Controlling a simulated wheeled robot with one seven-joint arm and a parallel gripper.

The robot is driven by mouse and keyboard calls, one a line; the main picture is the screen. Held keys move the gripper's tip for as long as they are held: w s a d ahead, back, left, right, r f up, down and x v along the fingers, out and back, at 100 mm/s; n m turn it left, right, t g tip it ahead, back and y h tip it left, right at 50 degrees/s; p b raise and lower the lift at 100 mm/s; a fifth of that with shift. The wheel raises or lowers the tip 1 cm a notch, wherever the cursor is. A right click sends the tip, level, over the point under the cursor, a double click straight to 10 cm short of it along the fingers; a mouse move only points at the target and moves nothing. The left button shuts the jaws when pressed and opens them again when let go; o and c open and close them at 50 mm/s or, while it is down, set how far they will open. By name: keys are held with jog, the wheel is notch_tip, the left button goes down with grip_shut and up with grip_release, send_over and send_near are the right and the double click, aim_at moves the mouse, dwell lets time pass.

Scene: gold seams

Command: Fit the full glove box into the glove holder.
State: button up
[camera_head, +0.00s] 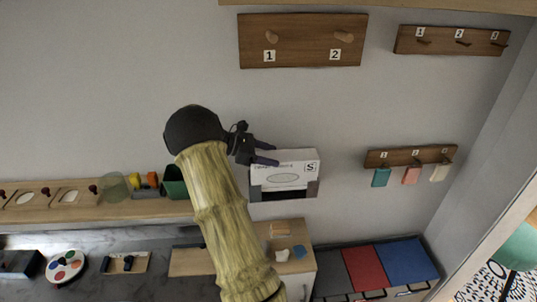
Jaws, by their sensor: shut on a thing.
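The glove box (297,166) is pale, with an oval opening on its front and an "S" label at its upper right. It is at the wall right of the picture's middle. My gripper (276,155) comes from the left and is shut on the box's upper left part. My arm hides part of the wall left of the box.
Wooden peg boards hang above (303,55) and at the upper right (450,41). Another, with coloured tags (410,157), hangs right of the holder. A wooden shelf (130,212) is left of my arm. A small cabinet (294,232) stands below the holder.

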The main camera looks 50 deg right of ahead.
jog(key=shift+f, duration=1.6)
dwell(0.4)
jog(key=o, duration=1.8)
jog(key=b+v, duration=0.5)
jog(key=v, duration=1.2)
jog(key=shift+a+r, duration=0.2)
jog(key=shift+f, duration=0.1)
